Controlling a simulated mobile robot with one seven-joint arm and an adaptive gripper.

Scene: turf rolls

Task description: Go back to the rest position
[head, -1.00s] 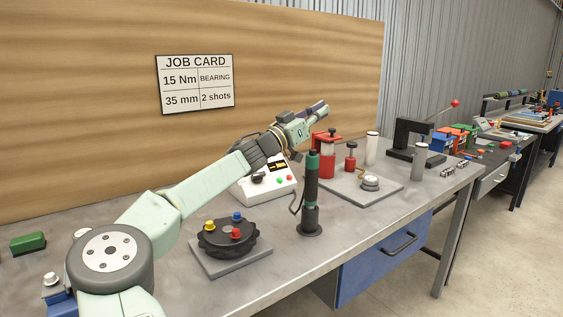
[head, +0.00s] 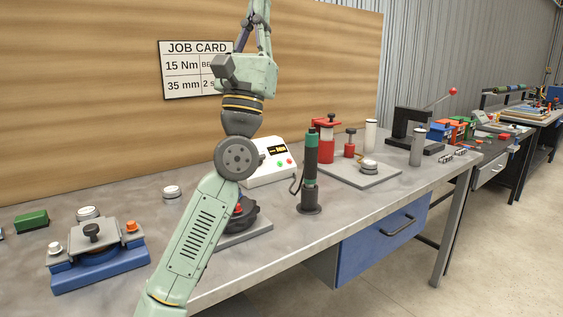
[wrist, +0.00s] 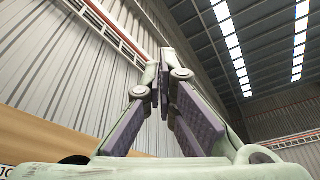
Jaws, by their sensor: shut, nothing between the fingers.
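My arm stands folded upward over the left half of the bench in the head view. My gripper (head: 257,22) points up in front of the wooden board, and its tips are at or beyond the top edge of the picture. In the wrist view my gripper (wrist: 160,75) has its two fingers close together at the tips, against the corrugated wall and roof. It is shut and empty, clear of everything on the bench. The upper arm hides part of the black round fixture and the job card.
The bench (head: 330,235) holds a blue fixture (head: 98,268), a white control box (head: 272,163), a black and green upright tool (head: 311,172), a red dispenser (head: 327,148) and a black lever press (head: 410,135). The job card (head: 182,70) is on the board (head: 330,60). The air above the bench is open.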

